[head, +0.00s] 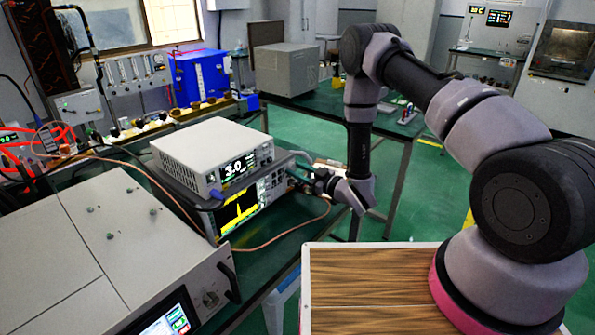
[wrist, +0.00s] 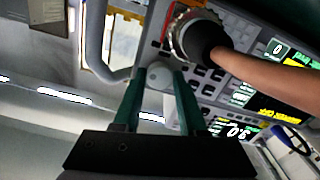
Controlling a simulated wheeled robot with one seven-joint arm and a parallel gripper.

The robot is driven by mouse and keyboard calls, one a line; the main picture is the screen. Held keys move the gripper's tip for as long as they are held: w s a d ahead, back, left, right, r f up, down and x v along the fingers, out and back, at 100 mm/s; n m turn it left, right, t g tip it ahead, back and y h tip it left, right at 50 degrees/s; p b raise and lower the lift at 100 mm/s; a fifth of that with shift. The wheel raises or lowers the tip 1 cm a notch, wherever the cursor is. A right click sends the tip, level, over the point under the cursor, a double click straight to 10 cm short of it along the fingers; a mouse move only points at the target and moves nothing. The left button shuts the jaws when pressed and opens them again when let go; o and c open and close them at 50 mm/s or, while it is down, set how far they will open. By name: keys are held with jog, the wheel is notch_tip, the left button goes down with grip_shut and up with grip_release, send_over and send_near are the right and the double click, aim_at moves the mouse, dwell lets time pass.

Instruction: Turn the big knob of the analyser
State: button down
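The analyser (head: 253,208) stands on the bench in the head view, with a yellow trace on its lit screen. My gripper (head: 318,183) is at the right end of its front panel, where the arm hides some controls. In the wrist view the two green fingers of my gripper (wrist: 160,85) stand apart, pointing at the panel. A pale round knob (wrist: 159,74) shows between the fingertips. I cannot tell whether the fingers touch it. The knob is hidden in the head view.
A grey unit (head: 213,152) reading 3.0 sits on the analyser. A thick brown cable (wrist: 260,75) with a dark plug runs close beside the fingers. A metal handle (wrist: 98,45) is on the other side. A large instrument (head: 100,260) stands at the left front.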

jog(key=shift+n, duration=2)
jog(key=c, duration=0.7)
grip_release()
jog(key=shift+c, duration=0.2)
jog(key=v, duration=1.1)
